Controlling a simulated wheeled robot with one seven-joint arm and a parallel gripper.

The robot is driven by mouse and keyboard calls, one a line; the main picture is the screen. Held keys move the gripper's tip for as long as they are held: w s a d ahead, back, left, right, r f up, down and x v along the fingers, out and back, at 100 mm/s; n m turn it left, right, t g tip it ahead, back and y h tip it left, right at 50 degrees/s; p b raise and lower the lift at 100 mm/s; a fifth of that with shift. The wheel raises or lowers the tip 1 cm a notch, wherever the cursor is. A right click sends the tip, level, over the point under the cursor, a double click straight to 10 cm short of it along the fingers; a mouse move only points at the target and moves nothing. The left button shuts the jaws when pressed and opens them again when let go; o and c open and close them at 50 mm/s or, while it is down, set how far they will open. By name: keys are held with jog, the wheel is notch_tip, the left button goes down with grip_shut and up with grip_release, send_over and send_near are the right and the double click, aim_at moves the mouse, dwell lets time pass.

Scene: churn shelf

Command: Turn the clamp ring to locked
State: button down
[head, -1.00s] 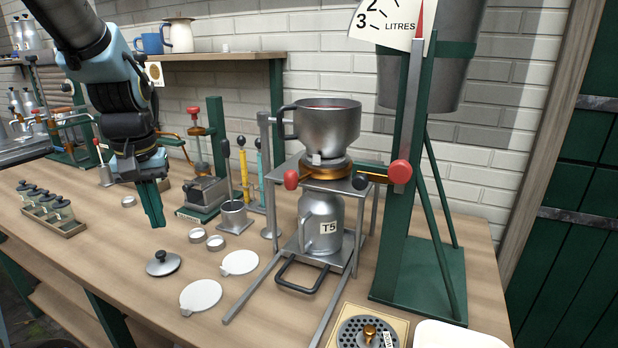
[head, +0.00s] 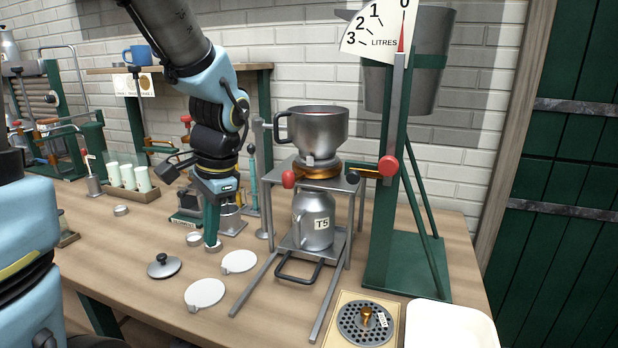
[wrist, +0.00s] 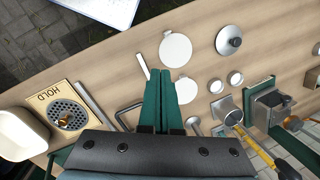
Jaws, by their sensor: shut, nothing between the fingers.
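The brass clamp ring (head: 317,170) sits under a metal funnel bowl (head: 322,130) on a metal stand. A red ball knob (head: 288,178) shows at its left and a black knob (head: 352,177) at its right. I cannot tell from the ring whether it is locked. A metal can (head: 313,222) labelled T5 stands upright below it. My gripper (head: 212,243) is shut and empty, pointing down low over the bench, left of the stand and apart from the ring. Its fingers also show in the wrist view (wrist: 160,85), where the ring is hidden.
A green post (head: 383,210) with a red knob (head: 388,166) and a litres dial stands right of the stand. A drain plate (head: 365,322) and white tray (head: 440,325) lie at the front right.

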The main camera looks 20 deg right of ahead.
aim_at(285, 173)
jog(key=s+d+r+m+t+y, duration=0.1)
jog(key=s+d+r+m+t, duration=0.3)
jog(key=d+r+m, duration=0.45)
jog(key=s+d+r+m+t, duration=0.3)
jog(key=s+d+r+m, duration=0.15)
jog(key=d+m, duration=0.75)
jog(key=w+f+p, duration=0.1)
jog(key=w+f, duration=0.1)
jog(key=w, duration=0.1)
jog(key=w+a+f+n+p, duration=0.1)
jog(key=w+f, duration=0.1)
jog(key=w, duration=0.2)
jog(key=w+f+n+p, duration=0.1)
jog(key=w+f+p, duration=0.1)
jog(key=w, duration=0.1)
jog(key=shift+w+a+f, duration=0.2)
jog(key=shift+w+f, duration=0.05)
jog(key=shift+w, duration=0.35)
jog(key=shift+a, duration=0.1)
jog(key=shift+w+a+m+h+b, duration=0.55)
jog(key=shift+w+a+m+h, duration=0.1)
jog(key=shift+w+a, duration=0.65)
